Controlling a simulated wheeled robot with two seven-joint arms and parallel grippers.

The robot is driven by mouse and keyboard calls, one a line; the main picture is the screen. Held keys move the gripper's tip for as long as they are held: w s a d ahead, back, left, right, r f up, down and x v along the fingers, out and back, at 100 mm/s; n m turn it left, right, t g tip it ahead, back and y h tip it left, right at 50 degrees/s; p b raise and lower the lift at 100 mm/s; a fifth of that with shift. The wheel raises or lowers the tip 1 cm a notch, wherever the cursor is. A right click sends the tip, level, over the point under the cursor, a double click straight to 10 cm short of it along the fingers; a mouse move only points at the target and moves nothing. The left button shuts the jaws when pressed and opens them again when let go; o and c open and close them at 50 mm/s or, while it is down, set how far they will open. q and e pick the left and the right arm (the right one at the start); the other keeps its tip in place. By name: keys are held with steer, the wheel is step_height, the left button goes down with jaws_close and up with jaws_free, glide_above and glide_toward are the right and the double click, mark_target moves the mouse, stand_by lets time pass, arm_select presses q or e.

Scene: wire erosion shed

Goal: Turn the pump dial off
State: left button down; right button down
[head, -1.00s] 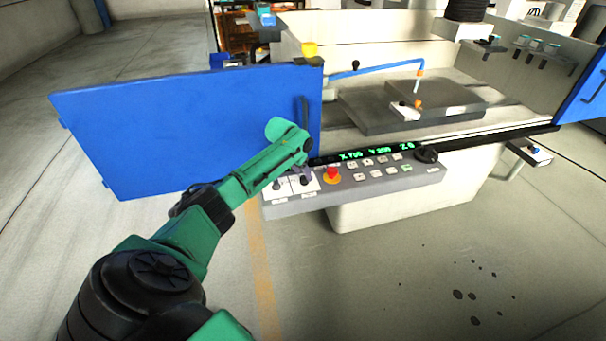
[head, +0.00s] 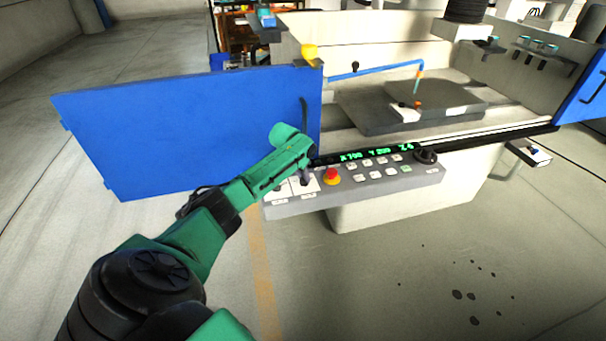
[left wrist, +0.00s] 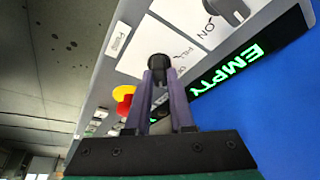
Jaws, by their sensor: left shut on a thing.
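The dial (left wrist: 158,63) is a small black knob on a white label plate with handwriting, on the machine's grey control panel (head: 385,185). It is the knob nearer the red stop button. A small tag (left wrist: 117,40) beside its plate is too blurred to read surely. My left gripper (left wrist: 159,78) has its two purple fingers shut on this knob, one on each side. In the head view my green wrist hides part of the knob, and its pointer direction cannot be told. My right gripper is not in view.
A second black knob (left wrist: 232,9), with "ON" by it, sits close by. A red stop button (head: 332,175) on yellow is right of my gripper. A blue door (head: 180,130) stands open behind my arm. A green-lit display (head: 378,153) runs along the panel's back.

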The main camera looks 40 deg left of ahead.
arm_select(q)
steer(key=n+p, duration=0.1)
steer(key=n+y+p, duration=0.1)
steer(key=n, duration=0.1)
steer(key=shift+d+r+p, duration=0.15)
steer(key=shift+r+p, duration=0.05)
steer(key=shift+p, duration=0.15)
steer(key=n+y, duration=0.1)
steer(key=n, duration=0.1)
steer(key=shift+w+f+n+g+p, duration=0.1)
steer(key=shift+n+g+p, duration=0.2)
steer(key=shift+p, duration=0.1)
steer(key=shift+d+f+n+g+y, duration=0.15)
steer(key=shift+n+g+y, duration=0.15)
steer(key=shift+n, duration=0.9)
steer(key=shift+w+n+y+b, duration=0.1)
steer(key=shift+n+y+b, duration=0.3)
steer(key=shift+n, duration=0.5)
steer(key=shift+g, duration=0.3)
steer(key=c, duration=0.8)
jaws_free()
